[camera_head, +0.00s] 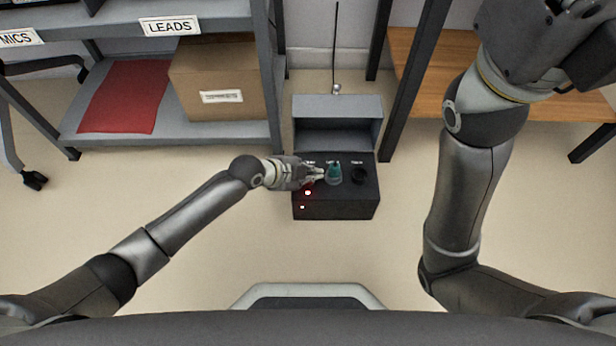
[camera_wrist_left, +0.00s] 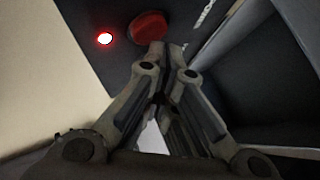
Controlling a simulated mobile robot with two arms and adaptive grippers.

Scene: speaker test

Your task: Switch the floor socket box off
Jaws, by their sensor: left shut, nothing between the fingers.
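The floor socket box (camera_head: 340,207) is a black box on the floor, with its grey lid (camera_head: 337,106) standing open behind it. A teal round piece (camera_head: 334,174) and a dark round piece (camera_head: 358,176) sit on its top. In the left wrist view a dark red round button (camera_wrist_left: 150,27) sits beside a glowing red light (camera_wrist_left: 104,38). A red light (camera_head: 308,192) also glows in the head view. My left gripper (camera_head: 319,174) is over the box's left part, shut and empty. Its fingertips (camera_wrist_left: 161,48) overlap the button's lower edge; contact is unclear. My right gripper is out of view.
A grey shelf at the back left holds a cardboard box (camera_head: 215,75) and a red mat (camera_head: 124,95). A wooden-topped shelf (camera_head: 425,80) with dark posts stands at the back right. A thin rod (camera_head: 336,50) rises behind the lid. The floor in front is clear.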

